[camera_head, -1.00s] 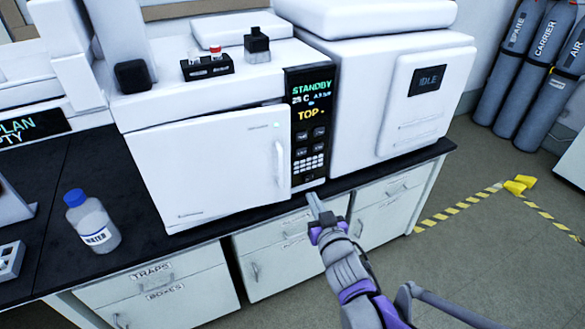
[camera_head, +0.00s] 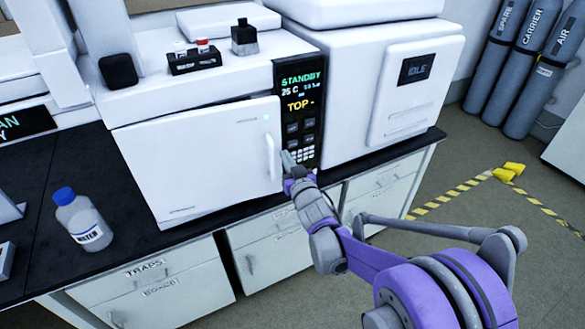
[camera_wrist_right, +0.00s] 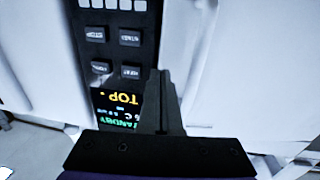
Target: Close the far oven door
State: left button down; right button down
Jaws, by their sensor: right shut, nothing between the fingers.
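The white oven door (camera_head: 200,165) is on the front of the middle instrument, with a vertical handle (camera_head: 269,158) near its right edge. It looks nearly flush; I cannot tell if a small gap remains. My right gripper (camera_head: 288,160) is shut and empty, just right of the handle, in front of the control panel (camera_head: 300,110) reading STANDBY. In the right wrist view, the shut fingers (camera_wrist_right: 170,90) point between the upside-down panel (camera_wrist_right: 115,60) and the white door (camera_wrist_right: 255,80). Contact with the door cannot be told. My left gripper is not in view.
A water bottle (camera_head: 80,219) stands on the black bench (camera_head: 30,255) left of the door. A white instrument (camera_head: 345,80) reading IDLE stands right. A vial rack (camera_head: 193,62) is on the oven top.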

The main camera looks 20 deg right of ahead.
aim_at(281, 148)
jog(key=shift+w+d, duration=0.1)
jog(key=shift+w, duration=0.7)
jog(key=shift+w, duration=0.1)
jog(key=w, duration=0.3)
jog(key=shift+w+d, duration=0.1)
jog(key=shift+d, duration=0.15)
